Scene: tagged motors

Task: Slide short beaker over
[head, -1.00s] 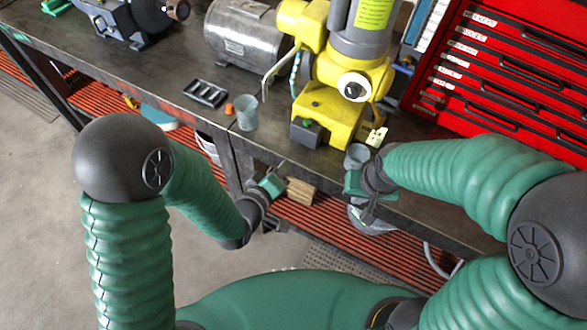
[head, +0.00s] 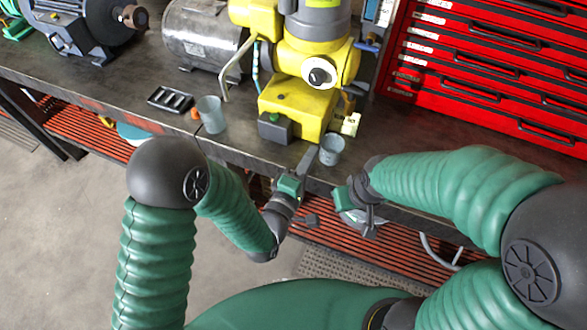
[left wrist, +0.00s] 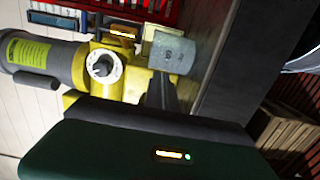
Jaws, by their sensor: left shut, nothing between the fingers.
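The short beaker (head: 332,151) is a small grey, see-through cup standing upright near the table's front edge, right of the yellow machine's base. My left gripper (head: 309,160) is shut and empty, its fingertips close beside the beaker's left side. I cannot tell if they touch. In the left wrist view, the beaker (left wrist: 172,53) shows just beyond the dark fingers (left wrist: 164,94). A taller beaker (head: 211,115) stands further left on the table. My right gripper (head: 347,200) is at the front edge, below and right of the short beaker; its fingers are unclear.
An orange cap (head: 195,113) and black tray (head: 170,99) lie by the taller beaker. A red tool chest (head: 480,65) fills the back right. The tabletop (head: 420,135) between chest and right arm is clear.

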